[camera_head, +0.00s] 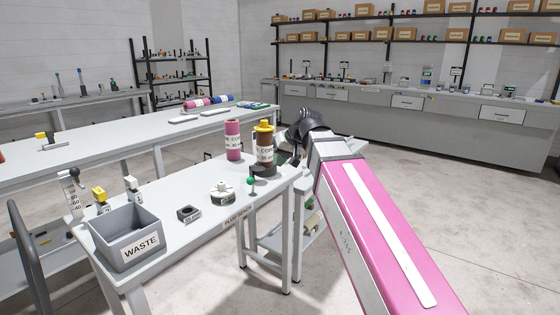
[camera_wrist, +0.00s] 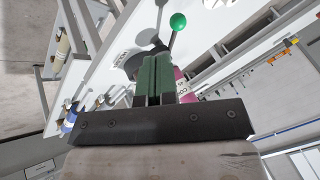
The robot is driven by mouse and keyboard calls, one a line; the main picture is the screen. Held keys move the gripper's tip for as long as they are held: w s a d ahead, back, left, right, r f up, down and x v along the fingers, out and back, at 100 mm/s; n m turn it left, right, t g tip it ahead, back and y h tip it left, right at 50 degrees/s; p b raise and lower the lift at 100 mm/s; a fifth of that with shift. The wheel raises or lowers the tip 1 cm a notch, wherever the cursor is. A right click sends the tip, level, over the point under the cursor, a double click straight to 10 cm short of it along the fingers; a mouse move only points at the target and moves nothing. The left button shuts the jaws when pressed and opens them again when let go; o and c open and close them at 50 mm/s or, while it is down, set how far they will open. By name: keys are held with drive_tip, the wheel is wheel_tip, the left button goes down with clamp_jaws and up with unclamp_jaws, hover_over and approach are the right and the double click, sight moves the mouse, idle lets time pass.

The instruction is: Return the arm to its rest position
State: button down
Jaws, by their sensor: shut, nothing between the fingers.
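My pink arm reaches forward from the lower right in the head view, ending in a dark wrist beside the right end of the near table (camera_head: 150,195). My gripper (camera_wrist: 153,62) shows in the wrist view with its two green fingers together and nothing between them. In the head view the fingers are mostly hidden behind the brown bottle with a yellow cap (camera_head: 265,145) and the wrist. A pink labelled cylinder (camera_head: 233,140) stands left of the bottle; a pink labelled cylinder also shows beside the fingers in the wrist view (camera_wrist: 185,90).
A grey waste bin (camera_head: 127,238), a small dark tray (camera_head: 188,213), a white round part (camera_head: 222,191) and a green-ball lever (camera_head: 251,182) are on the near table. A long table (camera_head: 110,140) stands behind. Open floor (camera_head: 455,200) lies right of my arm.

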drive_tip(key=d+f+m+h, duration=0.1)
drive_tip(key=d+f+h, duration=0.1)
drive_tip(key=d+f, duration=0.7)
drive_tip(key=d+f+m+h, duration=0.15)
drive_tip(key=d+f, duration=0.35)
drive_tip(key=f, duration=0.8)
drive_tip(key=s+d+f+m+g+h, duration=0.1)
drive_tip(key=s+d+f, duration=0.3)
drive_tip(key=d+f, duration=0.2)
drive_tip(key=s+d+f+m+g+h, duration=0.1)
drive_tip(key=s+d+f, duration=0.3)
drive_tip(key=f, duration=0.7)
drive_tip(key=shift+d+g+h, duration=0.3)
drive_tip(key=shift+d+h, duration=0.05)
drive_tip(key=shift+d, duration=0.75)
